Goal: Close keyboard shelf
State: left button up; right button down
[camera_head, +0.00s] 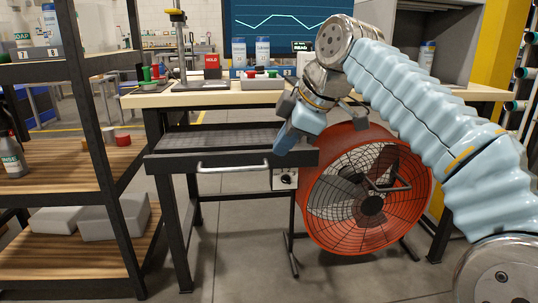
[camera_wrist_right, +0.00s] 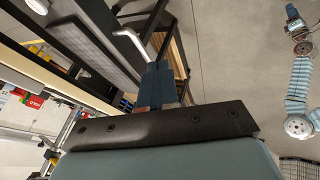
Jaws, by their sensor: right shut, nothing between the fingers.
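The keyboard shelf (camera_head: 225,139) is a dark, flat tray under the workbench, pulled out toward me. Its front panel carries a silver bar handle (camera_head: 233,167). In the right wrist view the shelf (camera_wrist_right: 97,40) and its handle (camera_wrist_right: 132,44) lie at the upper left. My right gripper (camera_head: 283,146) is shut and empty at the right end of the shelf's front, to the right of the handle. Its closed fingers (camera_wrist_right: 157,84) point toward the shelf in the right wrist view; I cannot tell whether they touch it. A blue-sleeved arm, likely my left, shows small at that view's right edge, its gripper unclear.
A red drum fan (camera_head: 367,190) stands on the floor right of the shelf, below my right arm. A wooden-board rack (camera_head: 62,167) with a dark post stands close on the left. The workbench top (camera_head: 142,98) holds cans and a press stand. The floor below the shelf is clear.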

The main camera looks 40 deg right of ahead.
aim_at(264, 164)
jog(key=x, duration=0.3)
jog(key=d+b+x, duration=0.1)
jog(key=x, duration=0.3)
jog(key=w+x, duration=0.1)
jog(key=x, duration=0.2)
jog(key=shift+w+d+r+b, duration=0.1)
jog(key=shift+w+d+b, duration=0.15)
jog(key=shift+b, duration=0.15)
jog(key=shift+w+d, duration=0.35)
jog(key=shift+w, duration=0.2)
